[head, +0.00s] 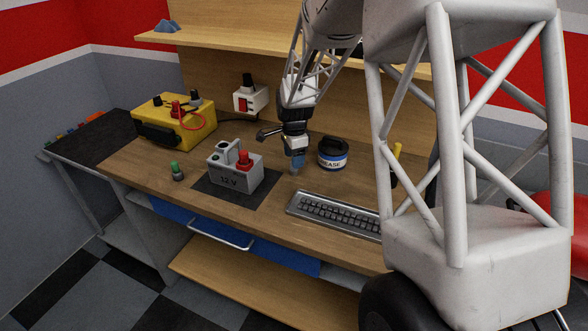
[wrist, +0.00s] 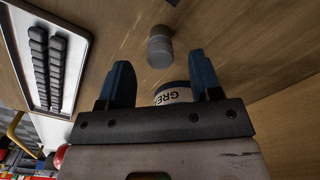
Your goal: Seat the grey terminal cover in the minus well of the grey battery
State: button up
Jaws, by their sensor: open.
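The grey battery (head: 235,178), marked 12 V, stands on a dark mat in the head view. A red cover (head: 243,159) stands on its right side, and dark round openings show on its top. The grey terminal cover (wrist: 160,48) is a short grey cylinder in the wrist view, on the wooden bench. In the head view it is small and mostly lost below the fingers. My gripper (head: 297,160) points down over the bench, right of the battery. In the wrist view my gripper (wrist: 160,70) is open, with the cover just beyond its two blue fingertips, centred between them.
A grease tin (head: 332,154) stands close to the right of my gripper. A keyboard (head: 335,214) lies in front. A green-topped piece (head: 177,171) stands left of the battery. A yellow case (head: 172,124) is at the back left.

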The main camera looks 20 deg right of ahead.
jog(key=shift+f, duration=1.65)
jog(key=c, duration=1)
